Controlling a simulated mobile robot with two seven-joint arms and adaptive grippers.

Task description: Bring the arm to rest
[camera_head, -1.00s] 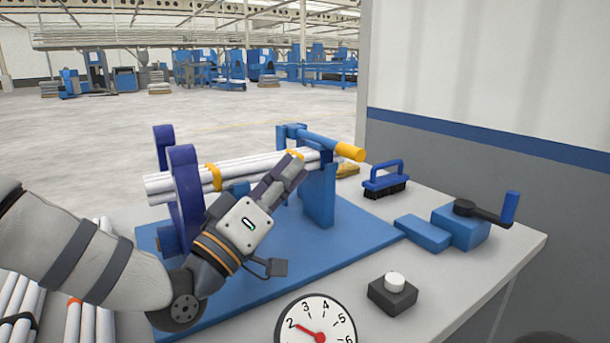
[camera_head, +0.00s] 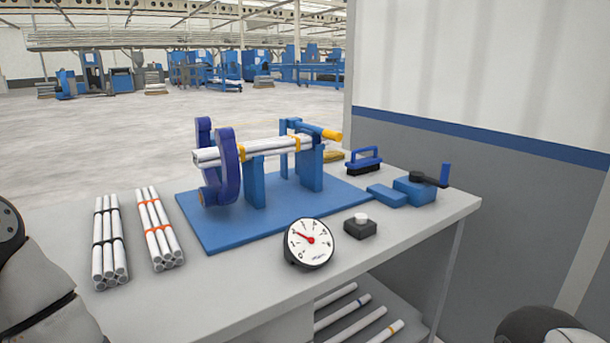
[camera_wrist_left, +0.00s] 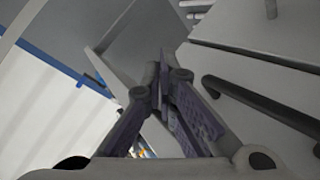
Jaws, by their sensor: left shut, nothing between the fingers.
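My left arm (camera_head: 45,290) is at the lower left of the head view, and its gripper is outside that view. In the left wrist view my left gripper (camera_wrist_left: 163,70) is shut and empty, with its fingers together. It appears clear of the pipes. A bundle of white pipes with yellow bands (camera_head: 255,149) lies in the blue stand (camera_head: 313,170) on the table. My right gripper is not in view.
Two pipe bundles, one with black bands (camera_head: 109,240) and one with orange bands (camera_head: 157,228), lie on the table (camera_head: 215,290). A dial gauge (camera_head: 309,242), a black button box (camera_head: 360,228), a brush (camera_head: 363,161) and a crank vise (camera_head: 415,190) stand there too. Loose pipes lie on a shelf below.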

